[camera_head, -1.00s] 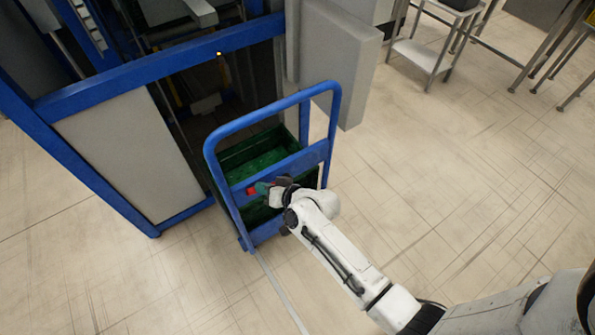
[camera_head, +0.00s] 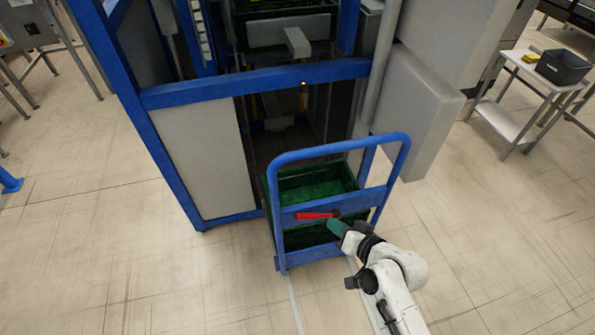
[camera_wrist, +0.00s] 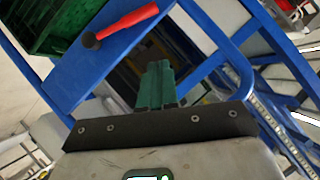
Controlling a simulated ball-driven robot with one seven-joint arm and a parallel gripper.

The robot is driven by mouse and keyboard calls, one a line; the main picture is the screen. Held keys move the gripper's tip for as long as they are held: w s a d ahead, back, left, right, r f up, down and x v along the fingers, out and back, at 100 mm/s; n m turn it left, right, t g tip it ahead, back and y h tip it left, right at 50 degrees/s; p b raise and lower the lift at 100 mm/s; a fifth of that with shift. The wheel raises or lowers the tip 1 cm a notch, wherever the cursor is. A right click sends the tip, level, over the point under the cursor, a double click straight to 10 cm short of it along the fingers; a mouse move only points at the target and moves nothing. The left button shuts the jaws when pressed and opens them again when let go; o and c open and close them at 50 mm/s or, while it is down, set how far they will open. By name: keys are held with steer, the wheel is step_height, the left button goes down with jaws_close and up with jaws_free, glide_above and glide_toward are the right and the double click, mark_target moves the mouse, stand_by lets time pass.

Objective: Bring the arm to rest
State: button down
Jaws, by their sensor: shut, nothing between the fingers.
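My gripper (camera_head: 336,227) is at the end of my white arm, in front of the blue trolley's (camera_head: 296,255) crossbars. Its green fingers also show in the wrist view (camera_wrist: 155,86), pressed together with nothing between them. A red handle (camera_head: 314,216) with a dark end lies across the trolley's middle bar, just left of my fingertips in the head view. In the wrist view the red handle (camera_wrist: 128,21) is up and left of the fingers, apart from them.
Green crates (camera_head: 312,180) sit on the trolley behind its hoop. A blue-framed machine (camera_head: 255,84) with grey panels stands behind. A side table (camera_head: 508,121) with a dark bin (camera_head: 563,67) is at the right. The floor is open at left and right.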

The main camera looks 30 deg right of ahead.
steer(key=s+a+n+g+h, duration=0.1)
steer(key=s+n+g, duration=0.5)
steer(key=s+g, duration=0.5)
steer(key=s, duration=0.9)
steer(key=shift+s+a+r+n+g, duration=0.3)
steer(key=shift+s+a+r, duration=0.1)
